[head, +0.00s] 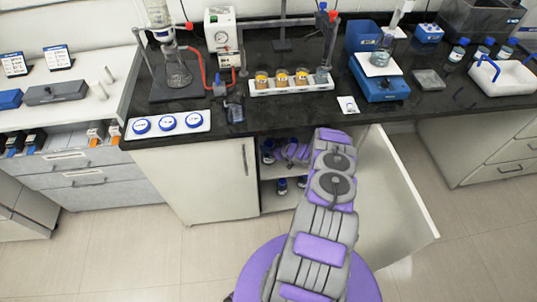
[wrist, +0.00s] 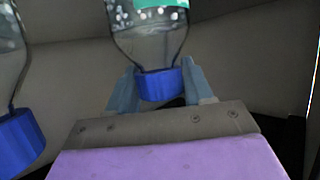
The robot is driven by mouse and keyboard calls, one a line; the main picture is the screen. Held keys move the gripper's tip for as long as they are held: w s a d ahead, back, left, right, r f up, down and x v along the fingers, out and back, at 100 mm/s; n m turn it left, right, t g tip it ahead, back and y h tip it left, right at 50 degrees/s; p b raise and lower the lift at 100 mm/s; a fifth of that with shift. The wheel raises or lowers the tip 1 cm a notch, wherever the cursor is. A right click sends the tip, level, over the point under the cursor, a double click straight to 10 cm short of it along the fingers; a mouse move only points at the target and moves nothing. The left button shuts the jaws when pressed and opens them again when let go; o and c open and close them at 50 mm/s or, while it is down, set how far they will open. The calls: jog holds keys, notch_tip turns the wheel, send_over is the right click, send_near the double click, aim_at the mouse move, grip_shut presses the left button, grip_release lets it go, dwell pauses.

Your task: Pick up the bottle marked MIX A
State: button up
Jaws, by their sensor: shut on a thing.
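A clear bottle with a blue cap (wrist: 158,84) and a teal-edged label fills the top middle of the wrist view, where it appears cap-down. My gripper (wrist: 160,78) is shut on it at the cap and neck, one finger on each side. The label's writing is cut off, so I cannot tell whether it is MIX A. In the head view my arm reaches into the open cabinet (head: 212,185) under the bench, and my gripper (head: 290,152) is partly hidden inside. A blue-capped bottle (head: 267,151) shows left of it on the upper level.
Another blue-capped bottle (wrist: 18,140) stands close by at the wrist view's left. More bottles (head: 282,186) stand on the lower cabinet level. The open cabinet door (head: 395,195) is right of my arm. The black benchtop (head: 290,112) above holds glassware and instruments.

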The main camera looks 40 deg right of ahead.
grip_shut()
dwell(0.4)
